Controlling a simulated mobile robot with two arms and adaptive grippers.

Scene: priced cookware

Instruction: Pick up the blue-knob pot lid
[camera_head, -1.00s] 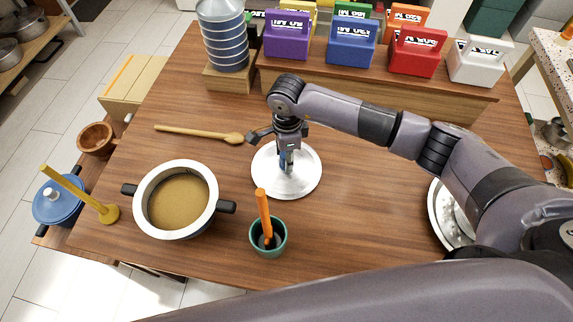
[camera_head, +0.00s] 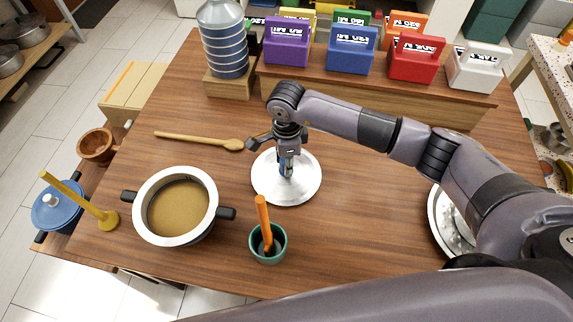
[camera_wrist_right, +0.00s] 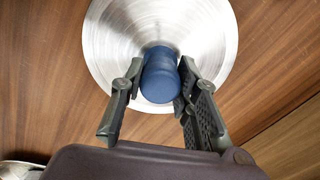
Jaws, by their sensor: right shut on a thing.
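The pot lid (camera_head: 302,187) is a round silver disc lying flat on the wooden table, or very close above it; I cannot tell which. Its blue knob (camera_wrist_right: 160,77) stands up at the centre in the right wrist view, where the silver lid (camera_wrist_right: 110,35) fills the upper middle. My right gripper (camera_head: 287,168) points down over the lid. In the wrist view the right gripper's fingers (camera_wrist_right: 160,80) are on both sides of the knob, shut on it. My left gripper is not in view.
An open pot (camera_head: 150,225) with brown contents stands left of the lid. A green cup (camera_head: 278,255) with an orange-handled tool is close in front. A wooden spoon (camera_head: 195,138) lies behind left. Coloured boxes (camera_head: 350,58) line the back shelf.

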